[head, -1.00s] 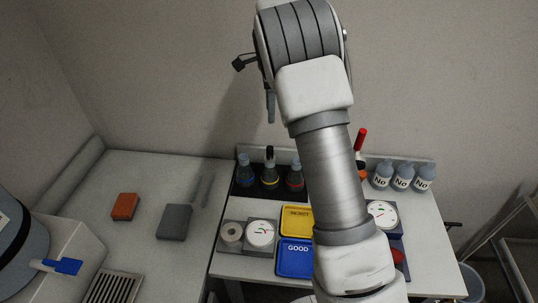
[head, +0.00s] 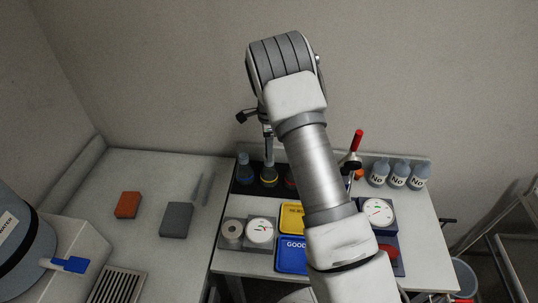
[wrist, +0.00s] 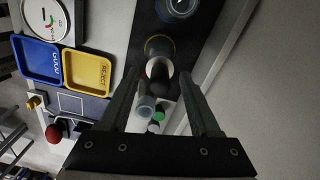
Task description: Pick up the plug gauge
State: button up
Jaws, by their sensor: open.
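A dark upright piece, probably the plug gauge (wrist: 158,70), stands at a yellow-ringed vessel (wrist: 158,45) on the black strip. I cannot make out its full shape. My gripper (wrist: 161,76) is open, its two fingers on either side of the dark piece in the wrist view. I cannot tell how far down they reach or whether they touch it. In the head view my gripper (head: 268,155) points down over the yellow-ringed vessel (head: 269,178) and hides the dark top.
A blue-ringed vessel (head: 245,172) stands just left. The yellow tray (head: 291,216), blue tray (head: 291,257) and white dial (head: 260,231) lie in front. A red-topped tool (head: 356,141) and several bottles (head: 398,174) stand right. The wall is close behind.

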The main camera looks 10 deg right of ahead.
jog(key=shift+f, duration=0.55)
grip_shut()
jog(key=shift+r, duration=0.1)
